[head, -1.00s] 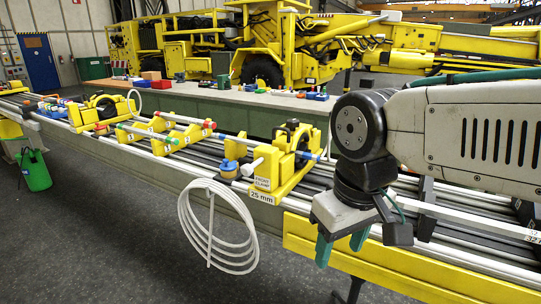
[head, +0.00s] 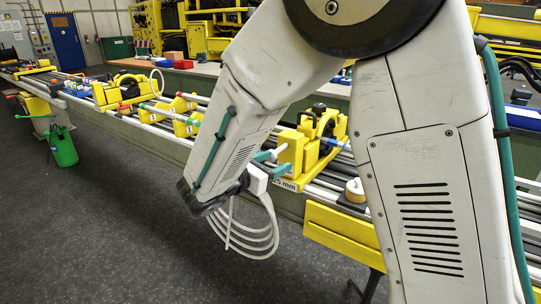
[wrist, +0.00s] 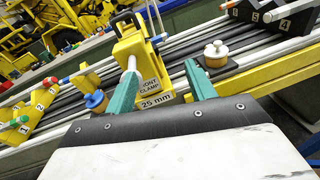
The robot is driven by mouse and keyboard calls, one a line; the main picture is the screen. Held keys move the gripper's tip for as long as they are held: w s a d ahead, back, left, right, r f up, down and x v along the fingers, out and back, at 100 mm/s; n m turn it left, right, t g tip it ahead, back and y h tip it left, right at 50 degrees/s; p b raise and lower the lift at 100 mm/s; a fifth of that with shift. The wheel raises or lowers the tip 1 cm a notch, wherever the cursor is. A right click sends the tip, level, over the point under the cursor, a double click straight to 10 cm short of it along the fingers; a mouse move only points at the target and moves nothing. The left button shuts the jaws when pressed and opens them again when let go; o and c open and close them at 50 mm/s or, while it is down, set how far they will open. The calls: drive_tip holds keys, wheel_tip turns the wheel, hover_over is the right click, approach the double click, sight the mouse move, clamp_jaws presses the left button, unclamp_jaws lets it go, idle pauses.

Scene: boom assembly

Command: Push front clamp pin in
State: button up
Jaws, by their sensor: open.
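The yellow front clamp (wrist: 133,48) stands on the rails, with its "25 mm" label facing me in the wrist view. It also shows in the head view (head: 291,152), partly behind my arm. A white pin (wrist: 132,64) sticks out of its near side; it shows in the head view too (head: 279,151). My gripper (wrist: 162,86) is open and empty, its teal fingers pointing at the clamp's near side. The left finger is close to the pin; I cannot tell whether they touch. In the head view my gripper (head: 273,164) is low, beside the clamp.
A white knob on an orange disc (wrist: 215,52) sits right of the clamp. A blue-and-orange piece (wrist: 95,100) is at its left. A yellow beam (head: 342,232) runs along the front right. The floor in front is clear.

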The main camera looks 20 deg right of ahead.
drive_tip(key=w+a+f+n+t, duration=0.2)
drive_tip(key=a+n, duration=0.1)
drive_tip(key=a, duration=0.1)
approach(283, 148)
drive_tip(key=shift+t, duration=0.4)
drive_tip(key=x, duration=0.4)
drive_tip(key=shift+w+d+f, duration=0.15)
drive_tip(key=shift+w+d, duration=0.05)
drive_tip(key=shift+w, duration=0.15)
